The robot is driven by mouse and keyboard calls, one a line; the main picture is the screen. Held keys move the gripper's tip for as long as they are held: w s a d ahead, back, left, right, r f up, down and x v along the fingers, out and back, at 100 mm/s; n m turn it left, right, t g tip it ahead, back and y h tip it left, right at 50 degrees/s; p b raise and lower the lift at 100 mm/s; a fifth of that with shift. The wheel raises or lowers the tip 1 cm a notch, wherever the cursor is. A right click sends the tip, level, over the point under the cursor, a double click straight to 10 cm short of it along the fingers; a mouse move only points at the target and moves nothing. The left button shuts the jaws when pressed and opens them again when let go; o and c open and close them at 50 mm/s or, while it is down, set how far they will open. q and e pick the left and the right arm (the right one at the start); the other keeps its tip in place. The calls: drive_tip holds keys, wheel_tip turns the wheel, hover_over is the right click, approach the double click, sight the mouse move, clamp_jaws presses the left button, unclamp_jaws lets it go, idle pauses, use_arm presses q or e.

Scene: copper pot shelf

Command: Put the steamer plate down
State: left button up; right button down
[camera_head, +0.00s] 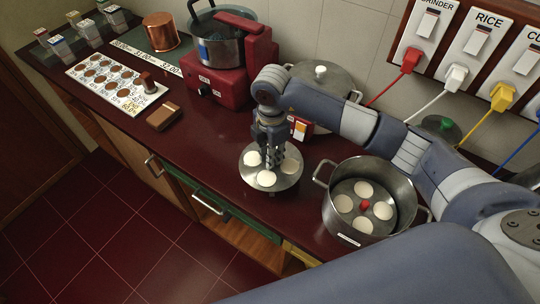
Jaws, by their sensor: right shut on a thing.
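My right gripper (272,158) comes down from above, shut on the middle of the round metal steamer plate (286,181). The plate looks roughly level and carries several white round cakes, some partly hidden by the fingers. It is over the dark red counter near its front edge; I cannot tell whether it touches the counter. A metal pot (371,233) with two handles stands to the right of the plate. Inside it are more white cakes around a red knob (365,205). My left gripper is not in view.
A red appliance (218,87) with a pot, a copper pot (160,32), a price card (112,83) and a brown block (163,116) stand to the left. A lidded pot (320,72) and a small red box (301,129) are behind. The counter (205,150) left of the plate is clear.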

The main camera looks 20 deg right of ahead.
drive_tip(key=shift+f, duration=0.8)
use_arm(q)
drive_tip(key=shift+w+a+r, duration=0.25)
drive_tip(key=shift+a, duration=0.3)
use_arm(e)
drive_tip(key=shift+f, duration=0.1)
drive_tip(key=shift+f, duration=0.15)
drive_tip(key=c, duration=1.5)
unclamp_jaws()
drive_tip(key=shift+c, duration=0.2)
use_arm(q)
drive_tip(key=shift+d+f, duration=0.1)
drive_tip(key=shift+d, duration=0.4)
